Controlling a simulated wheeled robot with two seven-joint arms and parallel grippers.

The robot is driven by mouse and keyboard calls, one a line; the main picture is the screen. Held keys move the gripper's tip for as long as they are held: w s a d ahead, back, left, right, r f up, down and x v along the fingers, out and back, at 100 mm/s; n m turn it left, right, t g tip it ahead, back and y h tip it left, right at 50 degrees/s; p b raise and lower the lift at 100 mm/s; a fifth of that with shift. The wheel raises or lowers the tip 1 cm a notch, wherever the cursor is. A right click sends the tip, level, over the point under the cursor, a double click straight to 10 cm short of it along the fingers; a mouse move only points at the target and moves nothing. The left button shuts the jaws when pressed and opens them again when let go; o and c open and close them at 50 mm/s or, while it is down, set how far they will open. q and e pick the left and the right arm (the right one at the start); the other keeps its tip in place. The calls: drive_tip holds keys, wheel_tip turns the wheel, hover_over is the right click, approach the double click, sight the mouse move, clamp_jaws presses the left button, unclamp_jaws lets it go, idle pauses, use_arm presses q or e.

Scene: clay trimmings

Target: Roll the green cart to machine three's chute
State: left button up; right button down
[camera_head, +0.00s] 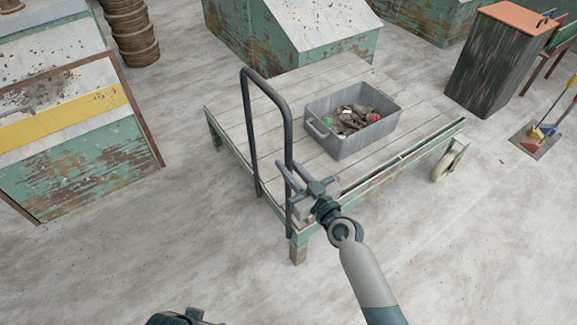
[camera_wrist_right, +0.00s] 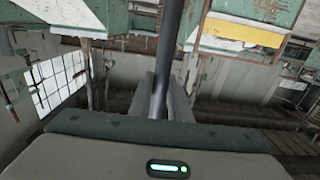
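The green cart (camera_head: 240,135) has a worn plank deck, green edges and a pale wheel at its right. Its dark looped push handle (camera_head: 247,120) stands at the near left; the bar also shows in the right wrist view (camera_wrist_right: 164,60). My right gripper (camera_head: 290,172) is at the handle's right upright, which fills the gap between its two fingers. A grey bin (camera_head: 365,143) of clay scraps, with red and green bits, sits on the deck. A dark part of mine shows at the bottom edge; left fingers are not visible. No machine number or chute can be made out.
Worn green machines with sloped pale tops stand at the left (camera_head: 85,165) and behind the cart (camera_head: 325,25). Stacked brown rings (camera_head: 130,30) are at the back left. A dark bin with an orange lid (camera_head: 490,65) and cleaning tools (camera_head: 540,135) stand right. The floor in front is clear.

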drive_tip(key=s+a+p, duration=0.2)
drive_tip(key=s+a, duration=0.3)
drive_tip(key=a, duration=0.1)
drive_tip(key=shift+a, duration=0.35)
idle(0.6)
